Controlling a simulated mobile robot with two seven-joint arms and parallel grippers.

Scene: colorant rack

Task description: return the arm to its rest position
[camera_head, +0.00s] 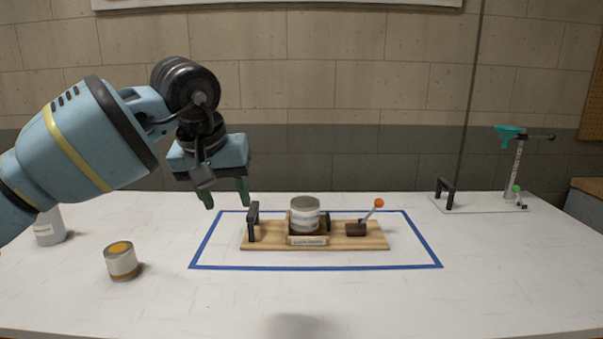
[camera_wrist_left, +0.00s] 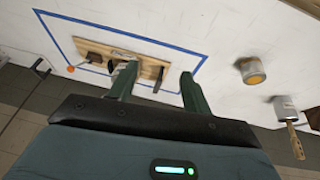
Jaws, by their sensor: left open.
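My left gripper (camera_head: 227,196) is open and empty, held in the air above the table, left of the wooden board. Its two green fingers stand apart in the left wrist view (camera_wrist_left: 158,88). My left arm reaches in from the left edge. The wooden board (camera_head: 373,241) lies inside a blue tape rectangle on the table. It carries a can (camera_head: 305,215) in a dark holder, a black handle (camera_head: 253,222) on the left and a lever with an orange knob (camera_head: 379,203) on the right. My right gripper is in neither view.
A can with orange contents (camera_head: 121,262) stands at the front left of the white table (camera_head: 480,290). A white container (camera_head: 49,227) is behind it, partly hidden by my arm. The front right is clear.

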